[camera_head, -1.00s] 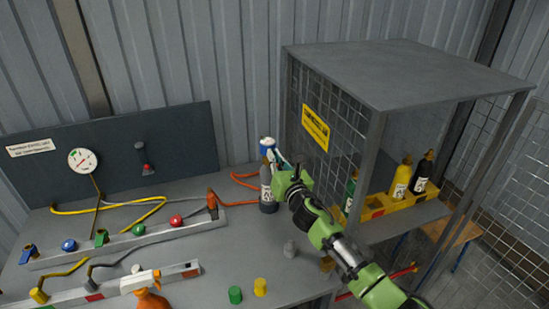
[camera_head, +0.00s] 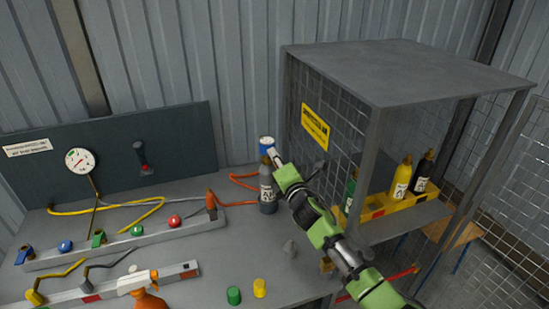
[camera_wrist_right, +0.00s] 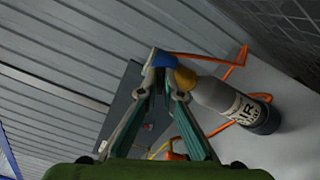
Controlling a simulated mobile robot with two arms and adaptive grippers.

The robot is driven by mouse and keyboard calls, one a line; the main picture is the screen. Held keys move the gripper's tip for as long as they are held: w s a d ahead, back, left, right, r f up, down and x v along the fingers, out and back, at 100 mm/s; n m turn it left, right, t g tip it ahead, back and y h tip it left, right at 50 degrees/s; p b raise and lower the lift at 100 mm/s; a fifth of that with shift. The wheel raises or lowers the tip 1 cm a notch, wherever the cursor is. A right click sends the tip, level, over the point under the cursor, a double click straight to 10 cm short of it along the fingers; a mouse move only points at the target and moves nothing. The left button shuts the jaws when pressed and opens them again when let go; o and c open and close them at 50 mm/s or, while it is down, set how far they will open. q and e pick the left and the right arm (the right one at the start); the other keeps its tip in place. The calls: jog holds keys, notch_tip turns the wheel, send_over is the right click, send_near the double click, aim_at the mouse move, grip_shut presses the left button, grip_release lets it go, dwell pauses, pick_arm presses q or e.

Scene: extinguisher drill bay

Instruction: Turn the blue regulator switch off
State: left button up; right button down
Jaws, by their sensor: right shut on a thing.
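A grey cylinder labelled AIR (camera_head: 268,190) stands upright on the bench against the mesh cabinet. A blue regulator switch (camera_head: 266,142) sits at its top; it also shows in the right wrist view (camera_wrist_right: 164,59), beside the cylinder's brass-coloured neck (camera_wrist_right: 185,79). My right gripper (camera_head: 272,158) reaches in from the lower right. In the right wrist view its fingers (camera_wrist_right: 157,75) are closed together at the blue switch, shut on it. The fingertips partly hide the switch, so its on or off setting cannot be read. My left gripper is not in view.
An orange hose (camera_head: 240,179) runs left of the cylinder. A rail (camera_head: 130,244) with coloured knobs and levers lies at left. The mesh cabinet (camera_head: 400,75) holds several bottles at right. An orange spray bottle (camera_head: 148,300) and green and yellow caps stand in front.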

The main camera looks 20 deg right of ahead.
jog(key=m, duration=0.4)
jog(key=shift+f+m, duration=0.1)
jog(key=shift+m, duration=0.2)
dwell(0.3)
jog(key=c, duration=2.2)
grip_release()
jog(key=s, duration=1.2)
jog(key=shift+d, duration=0.25)
